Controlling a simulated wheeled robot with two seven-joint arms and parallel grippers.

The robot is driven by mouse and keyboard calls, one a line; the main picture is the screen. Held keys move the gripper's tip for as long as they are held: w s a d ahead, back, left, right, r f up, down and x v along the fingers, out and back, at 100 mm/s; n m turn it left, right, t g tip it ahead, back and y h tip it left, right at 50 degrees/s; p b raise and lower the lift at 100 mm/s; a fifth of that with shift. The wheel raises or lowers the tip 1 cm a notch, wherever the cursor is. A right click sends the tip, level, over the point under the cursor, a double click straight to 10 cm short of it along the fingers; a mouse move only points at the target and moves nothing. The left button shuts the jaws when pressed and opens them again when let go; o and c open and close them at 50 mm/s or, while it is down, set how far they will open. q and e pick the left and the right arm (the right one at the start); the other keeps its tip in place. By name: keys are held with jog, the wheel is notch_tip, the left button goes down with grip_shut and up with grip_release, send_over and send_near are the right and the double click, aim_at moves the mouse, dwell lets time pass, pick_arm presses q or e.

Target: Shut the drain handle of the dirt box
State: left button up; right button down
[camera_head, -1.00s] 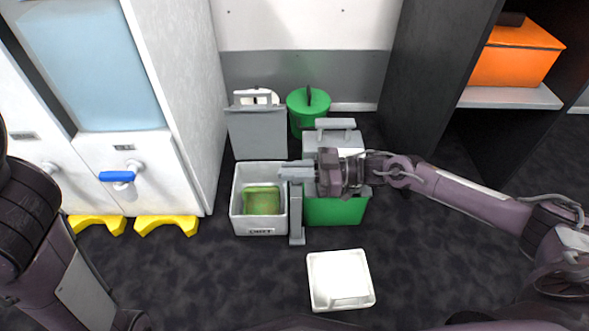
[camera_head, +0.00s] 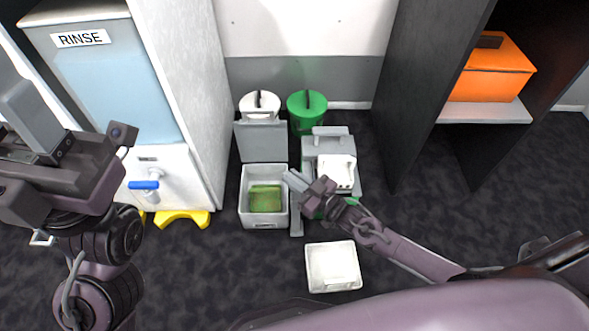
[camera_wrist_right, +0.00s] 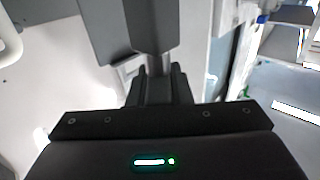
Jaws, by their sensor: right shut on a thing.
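The dirt box (camera_head: 279,213) is an open pale grey bin in the head view with a green bottom inside; its front label is too small to read now. A narrow grey upright piece (camera_head: 296,224) stands along its right side. My right gripper (camera_head: 297,183) is at the box's right edge, pointing up and left. In the right wrist view its fingers (camera_wrist_right: 158,85) are shut on a grey bar (camera_wrist_right: 150,25); I cannot tell for sure that this is the drain handle. My left gripper (camera_head: 32,108) is raised at the far left, away from the box; its jaw gap is unclear.
A white lidded bucket (camera_head: 259,106) and a green bucket (camera_head: 307,110) are behind. A white tray (camera_head: 333,268) lies in front. The rinse cabinet (camera_head: 170,170) with a blue tap (camera_head: 144,185) is left.

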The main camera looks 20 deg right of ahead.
jog(key=m+t+h+p, duration=0.2)
jog(key=m+h, duration=0.2)
jog(key=h, duration=0.1)
jog(key=shift+h, duration=0.3)
jog(key=m+h, duration=0.3)
jog(key=h, duration=0.2)
jog(key=shift+t, duration=0.4)
jog(key=shift+d+m+h, duration=0.1)
jog(key=shift+m+h, duration=0.3)
jog(key=shift+h, duration=0.5)
jog(key=c, duration=1.3)
grip_release()
